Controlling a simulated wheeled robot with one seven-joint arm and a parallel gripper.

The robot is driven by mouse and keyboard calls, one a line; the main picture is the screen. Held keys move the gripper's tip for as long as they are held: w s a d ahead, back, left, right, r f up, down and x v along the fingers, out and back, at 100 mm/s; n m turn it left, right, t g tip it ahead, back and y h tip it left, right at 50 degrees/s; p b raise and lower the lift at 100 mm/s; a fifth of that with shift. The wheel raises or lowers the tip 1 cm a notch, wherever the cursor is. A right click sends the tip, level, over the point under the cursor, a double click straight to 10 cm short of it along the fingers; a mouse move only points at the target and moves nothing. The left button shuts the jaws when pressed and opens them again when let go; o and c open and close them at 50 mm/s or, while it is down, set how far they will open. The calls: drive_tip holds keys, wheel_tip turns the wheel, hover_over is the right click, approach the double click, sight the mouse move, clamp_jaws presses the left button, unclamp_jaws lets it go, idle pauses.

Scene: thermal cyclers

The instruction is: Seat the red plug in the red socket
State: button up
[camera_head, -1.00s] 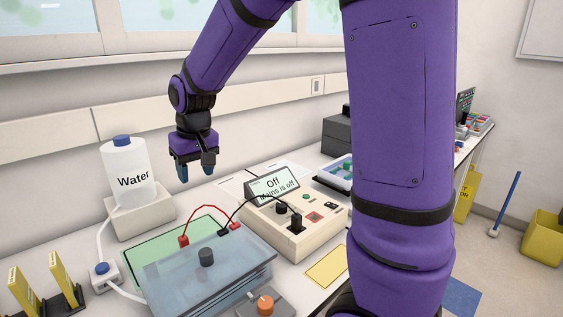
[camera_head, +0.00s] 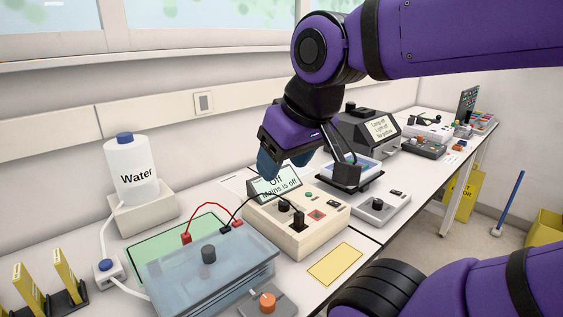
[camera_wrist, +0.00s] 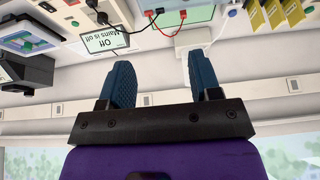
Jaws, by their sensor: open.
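A red lead arcs over the gel tank's near-wall edge. One red end (camera_head: 186,238) is at the tank's left, and another red end (camera_head: 236,224) is by a black plug (camera_head: 225,230). I cannot tell which is the loose plug or whether either is seated. Red also shows in the wrist view (camera_wrist: 161,13). The cream power supply (camera_head: 290,236) reads "Off, Mains is off". A red square (camera_head: 316,215) on its top may be the red socket. My gripper (camera_head: 286,165) is open and empty, above and behind the supply's display. Its spread blue fingers show in the wrist view (camera_wrist: 164,80).
The clear-lidded tank (camera_head: 205,275) stands in front, with an orange-knobbed box (camera_head: 266,302) beside it. A water bottle (camera_head: 132,170) stands at back left, yellow pieces (camera_head: 58,276) at far left. A grey scale-like device (camera_head: 376,208) is right of the supply. A yellow card (camera_head: 335,264) lies flat.

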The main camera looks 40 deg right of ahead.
drive_tip(key=g, duration=0.5)
hover_over(184, 235)
wheel_tip(184, 235, down, 26)
drive_tip(key=shift+f, duration=0.1)
drive_tip(key=shift+w+f, duration=0.1)
drive_tip(key=shift+f, duration=0.25)
wheel_tip(184, 235, down, 5)
drive_tip(key=shift+f, duration=0.2)
drive_tip(key=shift+d+f, duration=0.15)
drive_tip(key=shift+f, duration=1.2)
drive_tip(key=shift+d+f, duration=0.1)
drive_tip(key=shift+f, duration=1.2)
